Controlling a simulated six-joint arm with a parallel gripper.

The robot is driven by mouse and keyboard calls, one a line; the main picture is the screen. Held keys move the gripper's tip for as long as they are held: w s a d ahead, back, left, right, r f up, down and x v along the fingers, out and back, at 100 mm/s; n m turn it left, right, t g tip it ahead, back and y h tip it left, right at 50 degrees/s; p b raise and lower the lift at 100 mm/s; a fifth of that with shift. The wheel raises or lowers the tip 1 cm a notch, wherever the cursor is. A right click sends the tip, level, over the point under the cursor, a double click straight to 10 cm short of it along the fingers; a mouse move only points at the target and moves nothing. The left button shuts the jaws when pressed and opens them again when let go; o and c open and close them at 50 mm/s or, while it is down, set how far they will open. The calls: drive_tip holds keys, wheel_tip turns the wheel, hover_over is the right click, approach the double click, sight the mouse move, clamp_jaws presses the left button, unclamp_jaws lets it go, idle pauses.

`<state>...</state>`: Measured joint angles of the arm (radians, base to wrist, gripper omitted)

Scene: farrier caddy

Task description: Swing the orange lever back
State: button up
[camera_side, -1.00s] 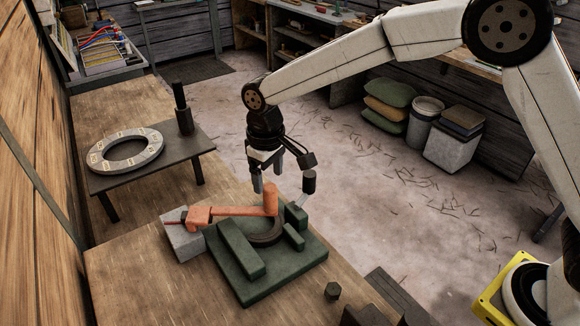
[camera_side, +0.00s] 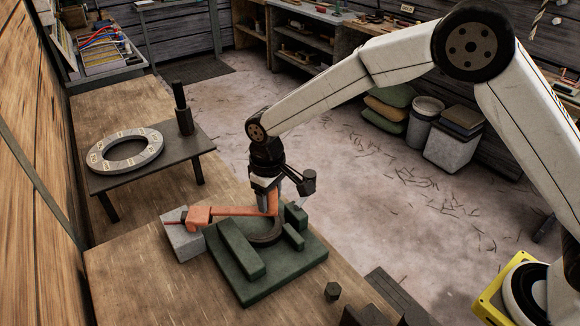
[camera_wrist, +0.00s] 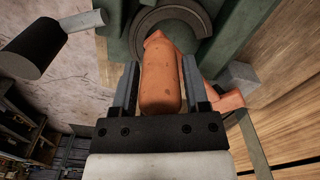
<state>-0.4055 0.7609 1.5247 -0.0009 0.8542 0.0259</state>
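The orange lever (camera_side: 235,211) extends from a grey block at its left end across to an upright orange handle (camera_side: 273,202) at its right end. My gripper (camera_side: 268,205) is down over this handle, pointing downward. In the wrist view the rounded handle (camera_wrist: 161,78) stands between the two fingers of my gripper (camera_wrist: 160,68). The fingers look open, with a narrow gap beside the handle; firm contact is not visible. In the side view the gripper partly hides the handle.
A green fixture (camera_side: 265,285) holds a dark curved piece (camera_side: 264,240) beneath the lever. A grey block (camera_side: 182,240) stands at its left. A side table (camera_side: 185,148) carries a ring (camera_side: 97,159) and a dark post (camera_side: 182,105).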

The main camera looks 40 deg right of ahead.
clamp_jaws()
idle(1.2)
